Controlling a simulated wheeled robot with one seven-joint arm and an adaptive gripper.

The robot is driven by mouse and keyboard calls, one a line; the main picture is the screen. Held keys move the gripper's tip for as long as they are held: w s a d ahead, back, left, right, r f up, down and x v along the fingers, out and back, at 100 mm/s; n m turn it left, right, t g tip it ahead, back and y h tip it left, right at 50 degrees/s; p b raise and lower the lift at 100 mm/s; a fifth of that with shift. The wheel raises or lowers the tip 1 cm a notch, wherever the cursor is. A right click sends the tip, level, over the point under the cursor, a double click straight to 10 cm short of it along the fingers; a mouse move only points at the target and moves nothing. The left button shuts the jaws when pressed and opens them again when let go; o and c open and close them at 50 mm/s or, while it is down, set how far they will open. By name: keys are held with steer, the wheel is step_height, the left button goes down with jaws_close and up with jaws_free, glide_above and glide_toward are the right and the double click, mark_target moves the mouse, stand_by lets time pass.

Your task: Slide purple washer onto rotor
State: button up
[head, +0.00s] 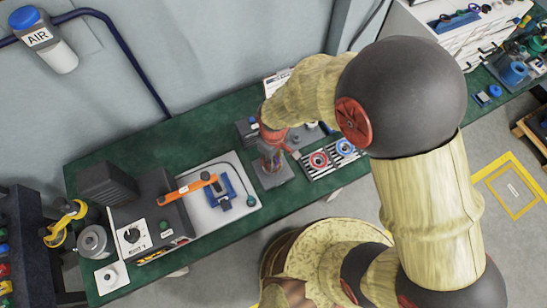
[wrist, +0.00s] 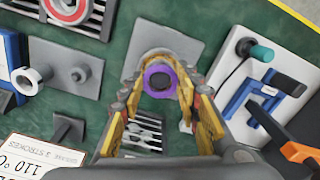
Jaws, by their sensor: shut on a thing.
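The purple washer (wrist: 148,76) is between the yellow fingertips of my gripper (wrist: 160,74) in the wrist view. My gripper is shut on it. A dark round shape shows through its hole; I cannot tell whether that is the rotor's top or whether the washer is around it. A grey square plate (wrist: 190,45) with a round base lies beneath the washer; the fingers and washer hide much of its middle. In the head view my gripper (head: 271,155) is over this grey plate (head: 272,182), and the purple washer is too small there to make out clearly.
A striped tray (head: 324,171) with a red ring (head: 319,160) and a blue ring (head: 345,147) lies to the right. At left are a white plate with a blue clamp (head: 219,195), an orange bar (head: 188,188) and a dark machine. The green bench's front edge is near.

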steer(key=shift+f, duration=0.1)
stand_by(0.5)
steer(key=shift+f, duration=0.3)
steer(key=o, duration=1.2)
steer(key=shift+o, duration=0.2)
steer(key=shift+r, duration=0.2)
steer(key=shift+r+p, duration=1.7)
steer(key=shift+r, duration=0.65)
